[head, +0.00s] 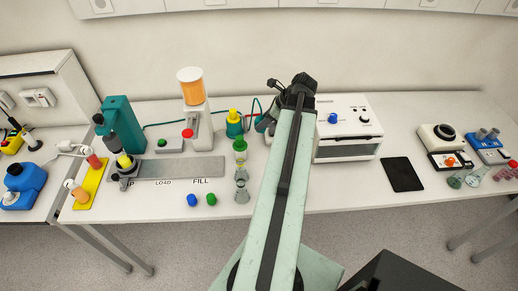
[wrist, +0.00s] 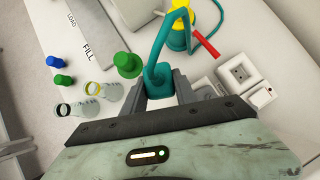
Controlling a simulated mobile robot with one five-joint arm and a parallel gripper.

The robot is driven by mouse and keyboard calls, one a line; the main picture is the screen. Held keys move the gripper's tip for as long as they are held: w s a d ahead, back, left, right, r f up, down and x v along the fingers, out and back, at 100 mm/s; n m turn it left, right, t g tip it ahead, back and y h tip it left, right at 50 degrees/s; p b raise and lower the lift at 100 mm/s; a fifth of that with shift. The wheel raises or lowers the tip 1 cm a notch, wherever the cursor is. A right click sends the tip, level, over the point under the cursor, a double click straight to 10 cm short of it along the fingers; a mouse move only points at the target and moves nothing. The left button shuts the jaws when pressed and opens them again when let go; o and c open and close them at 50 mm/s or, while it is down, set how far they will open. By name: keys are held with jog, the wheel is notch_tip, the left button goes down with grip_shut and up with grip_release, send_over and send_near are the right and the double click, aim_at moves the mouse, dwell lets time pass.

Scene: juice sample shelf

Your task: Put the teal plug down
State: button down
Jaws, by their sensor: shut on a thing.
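My gripper (wrist: 160,90) is shut on the teal plug (wrist: 158,75) in the wrist view, one finger on each side of it. A teal cable rises from the plug and curves towards a teal thing with a yellow top (wrist: 180,22). In the head view my gripper (head: 266,122) is at the back of the bench, left of the white machine, partly hidden by my arm. I cannot make out the plug clearly there. How far the plug is above the bench is hard to tell.
A white socket plate (wrist: 238,72) and a switch (wrist: 262,97) lie right of my gripper in the wrist view. A green cap (wrist: 127,65) and glass flasks (wrist: 102,90) are close on the left. The white machine (head: 345,145) stands to the right in the head view.

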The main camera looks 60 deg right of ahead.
jog(key=f+b, duration=1)
jog(key=shift+s+d+f, duration=0.2)
jog(key=shift+f, duration=0.05)
jog(key=c, duration=1)
grip_release()
jog(key=shift+r, duration=0.1)
jog(key=shift+o, duration=0.2)
jog(key=shift+r, duration=0.4)
jog(key=p+v, duration=1)
jog(key=v, duration=0.1)
jog(key=shift+s+r, duration=0.15)
jog(key=shift+s, duration=0.15)
